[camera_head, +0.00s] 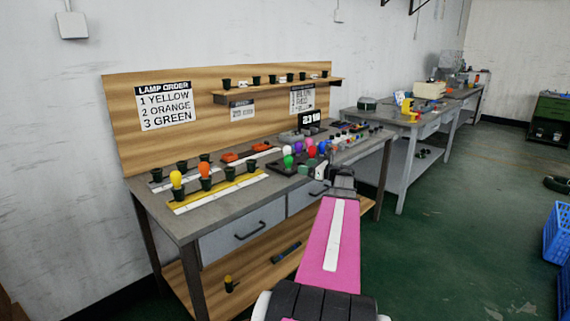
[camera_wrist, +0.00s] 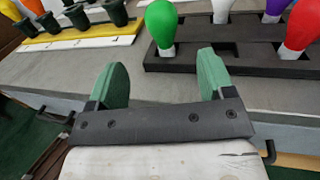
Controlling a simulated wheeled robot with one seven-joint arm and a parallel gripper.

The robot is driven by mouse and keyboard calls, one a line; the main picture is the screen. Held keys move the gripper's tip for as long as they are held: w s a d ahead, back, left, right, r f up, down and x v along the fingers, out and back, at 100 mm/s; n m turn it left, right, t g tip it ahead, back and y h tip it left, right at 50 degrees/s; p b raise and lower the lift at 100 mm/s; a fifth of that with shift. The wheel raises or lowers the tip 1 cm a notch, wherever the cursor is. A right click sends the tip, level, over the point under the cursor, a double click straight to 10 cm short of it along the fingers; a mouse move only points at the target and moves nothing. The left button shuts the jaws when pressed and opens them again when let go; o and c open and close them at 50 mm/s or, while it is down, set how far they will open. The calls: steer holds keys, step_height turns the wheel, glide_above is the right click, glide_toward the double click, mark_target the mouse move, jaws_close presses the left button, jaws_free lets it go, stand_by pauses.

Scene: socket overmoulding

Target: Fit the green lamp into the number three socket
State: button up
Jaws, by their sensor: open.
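The green lamp (camera_head: 288,162) stands upright in the black lamp tray (camera_wrist: 170,64), at its near left; it shows large in the wrist view (camera_wrist: 161,25). My gripper (camera_wrist: 164,80) is open and empty, its two green fingers spread below the lamp in that picture, apart from it. The yellow strip (camera_head: 187,208) at the left of the bench holds a row of dark sockets. A yellow lamp (camera_head: 176,179) is in the first from the left and an orange lamp (camera_head: 204,169) in the second. The third socket (camera_head: 229,173) is empty.
Several other coloured lamps stand in the tray, including a red one (camera_wrist: 302,25) at right. A grey strip with dark sockets (camera_head: 182,166) lies behind the yellow one. A lamp order sign (camera_head: 165,105) lists 3 as green. Bare bench lies between strip and tray.

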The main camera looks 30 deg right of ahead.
mark_target(292, 161)
steer(key=x, duration=0.4)
steer(key=shift+w+a, duration=0.1)
steer(key=shift+w, duration=0.1)
steer(key=shift+r+x, duration=0.15)
steer(key=shift+x, duration=1.15)
steer(key=shift+r+x, duration=0.1)
steer(key=shift+x, duration=1.25)
steer(key=c, duration=1)
